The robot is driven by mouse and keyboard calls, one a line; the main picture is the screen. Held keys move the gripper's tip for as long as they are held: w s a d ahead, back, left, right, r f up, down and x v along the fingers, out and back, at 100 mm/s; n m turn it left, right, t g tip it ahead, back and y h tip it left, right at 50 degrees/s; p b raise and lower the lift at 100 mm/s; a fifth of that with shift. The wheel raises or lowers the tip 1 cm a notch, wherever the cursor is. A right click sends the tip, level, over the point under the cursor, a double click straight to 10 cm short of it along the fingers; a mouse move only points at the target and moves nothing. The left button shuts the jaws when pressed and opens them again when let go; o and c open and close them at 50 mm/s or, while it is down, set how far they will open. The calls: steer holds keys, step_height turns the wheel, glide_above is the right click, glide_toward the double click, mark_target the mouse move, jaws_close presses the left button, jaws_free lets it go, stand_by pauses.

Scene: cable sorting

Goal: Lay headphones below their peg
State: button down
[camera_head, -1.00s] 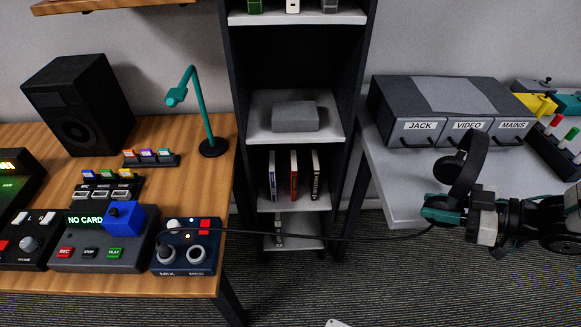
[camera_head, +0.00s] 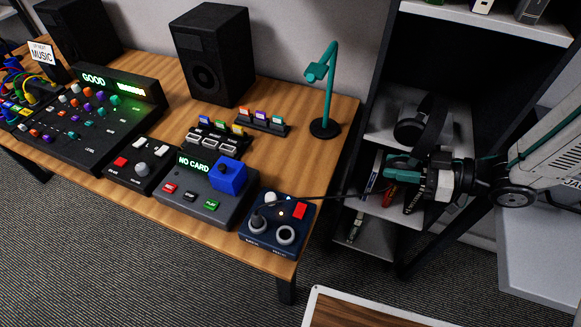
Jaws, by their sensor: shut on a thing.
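My gripper (camera_head: 402,172) is at the right of the view, in front of the dark shelf unit. It is shut on the black headphones (camera_head: 432,125), whose band and ear cup stand up above and behind the fingers. A thin black cable (camera_head: 335,197) runs left from the gripper to the small blue box with knobs (camera_head: 277,222) at the table's front right corner. No headphone peg can be made out in this view.
The wooden table (camera_head: 300,160) carries a teal lamp (camera_head: 327,90), a speaker (camera_head: 211,55), a NO CARD recorder (camera_head: 208,190) and a mixer (camera_head: 95,115). The shelf unit (camera_head: 388,55) stands right of it. A wood-topped surface (camera_head: 370,310) shows at the bottom edge.

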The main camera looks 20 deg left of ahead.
steer(key=w+a+f+y, duration=0.1)
steer(key=a+y, duration=0.1)
steer(key=a, duration=1.8)
steer(key=f, duration=0.2)
steer(key=a+f, duration=0.1)
steer(key=f, duration=0.2)
steer(key=a+f, duration=0.1)
steer(key=f, duration=0.2)
steer(key=shift+w+a+f, duration=0.15)
steer(key=shift+a+f, duration=0.25)
steer(key=shift+f, duration=0.45)
steer(key=shift+a+f, duration=0.2)
steer(key=shift+f, duration=0.4)
steer(key=shift+w+a+r, duration=0.1)
steer(key=shift+a, duration=0.1)
steer(key=shift+r+h, duration=0.15)
steer(key=shift+h, duration=0.35)
steer(key=shift+a+h, duration=0.55)
steer(key=shift+h, duration=0.45)
steer(key=shift+f, duration=0.85)
